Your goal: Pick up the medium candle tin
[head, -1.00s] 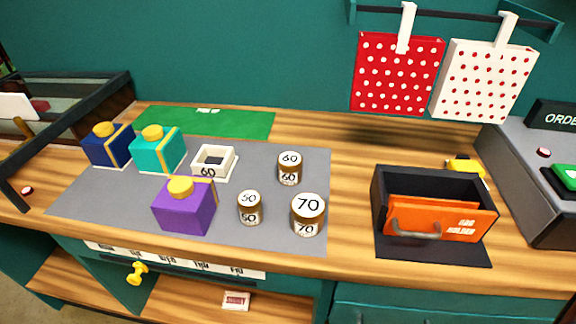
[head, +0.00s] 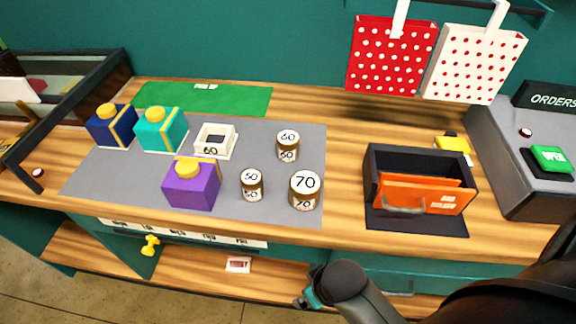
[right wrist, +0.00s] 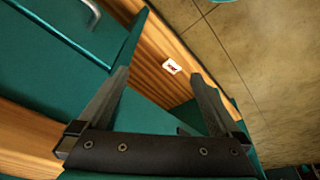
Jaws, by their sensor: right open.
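The medium candle tin, labelled 60 (head: 288,145), stands upright on the grey mat (head: 120,180), at its right back. A smaller tin marked 50 (head: 251,185) and a larger tin marked 70 (head: 305,190) stand in front of it. My right arm reaches in from the lower right of the head view, its end low in front of the counter, well apart from the tins. In the right wrist view my right gripper (right wrist: 160,73) is open and empty, facing the lower shelf and floor. My left gripper is not in view.
A white square holder marked 60 (head: 228,152) and purple (head: 190,188), teal (head: 160,132) and navy (head: 108,130) boxes share the mat. A black bin with an orange front (head: 435,196) stands to the right. The counter's front edge lies between my right arm and the tins.

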